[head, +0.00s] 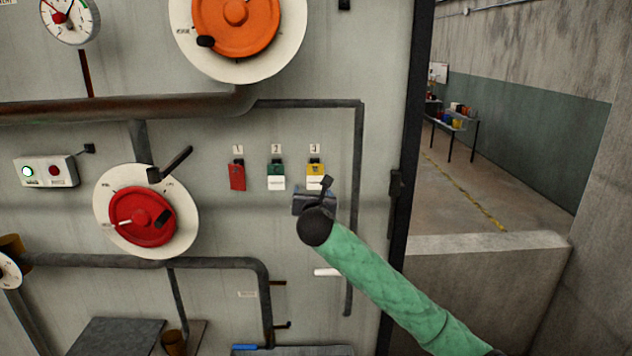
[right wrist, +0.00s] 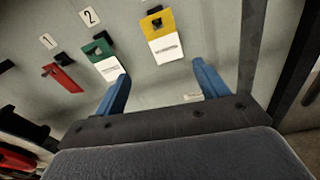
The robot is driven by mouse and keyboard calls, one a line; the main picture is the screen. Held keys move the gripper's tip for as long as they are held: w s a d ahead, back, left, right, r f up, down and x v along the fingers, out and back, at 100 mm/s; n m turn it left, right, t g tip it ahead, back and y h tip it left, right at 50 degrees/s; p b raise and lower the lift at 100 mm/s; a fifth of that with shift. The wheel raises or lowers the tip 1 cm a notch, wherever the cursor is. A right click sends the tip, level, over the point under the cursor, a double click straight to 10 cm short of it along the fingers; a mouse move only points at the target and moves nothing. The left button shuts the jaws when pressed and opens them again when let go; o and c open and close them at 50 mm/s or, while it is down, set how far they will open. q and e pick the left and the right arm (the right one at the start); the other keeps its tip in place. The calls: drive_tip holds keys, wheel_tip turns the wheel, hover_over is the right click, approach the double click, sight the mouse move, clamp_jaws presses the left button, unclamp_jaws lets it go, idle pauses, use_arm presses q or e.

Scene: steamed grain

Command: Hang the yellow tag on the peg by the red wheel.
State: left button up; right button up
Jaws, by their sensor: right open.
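The yellow tag (head: 315,169) hangs on the wall panel under label 3, with a white lower part. It also shows in the right wrist view (right wrist: 158,24), hanging from a dark hook. My right gripper (head: 319,190) is just below the tag in the head view. In the right wrist view its blue fingers (right wrist: 160,75) are apart and empty, with the tag beyond the gap between them. The red wheel (head: 140,217) sits on a white disc at the left. A small black fitting (head: 88,148) is above and left of it; I cannot tell whether it is the peg. My left gripper is not in view.
A red tag (head: 237,177) and a green tag (head: 276,175) hang left of the yellow one. A dark lever (head: 172,163) sticks out above the red wheel. Pipes (head: 130,108) cross the panel. An orange wheel (head: 235,25) is higher up.

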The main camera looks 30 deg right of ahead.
sight(315, 177)
drive_tip(key=shift+n+h, duration=0.5)
drive_tip(key=shift+n, duration=0.1)
drive_tip(key=shift+w+d+r+p, duration=0.7)
drive_tip(key=shift+w+d, duration=0.25)
drive_tip(key=shift+w, duration=0.3)
drive_tip(key=shift+w+d+r+p, duration=0.65)
drive_tip(key=shift+w+d, duration=0.3)
drive_tip(key=shift+w, duration=0.3)
drive_tip(key=shift+w+d+r+p, duration=0.55)
drive_tip(key=shift+w+d+p, duration=0.3)
drive_tip(key=shift+w, duration=0.4)
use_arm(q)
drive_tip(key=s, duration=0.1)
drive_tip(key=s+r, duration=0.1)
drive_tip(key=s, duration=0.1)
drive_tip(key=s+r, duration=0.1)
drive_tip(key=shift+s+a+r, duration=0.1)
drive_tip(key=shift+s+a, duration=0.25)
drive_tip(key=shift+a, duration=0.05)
use_arm(e)
drive_tip(key=shift+d, duration=0.1)
drive_tip(key=c, duration=1)
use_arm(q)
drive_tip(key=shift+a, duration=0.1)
use_arm(e)
drive_tip(key=o, duration=1)
drive_tip(key=shift+c, duration=0.5)
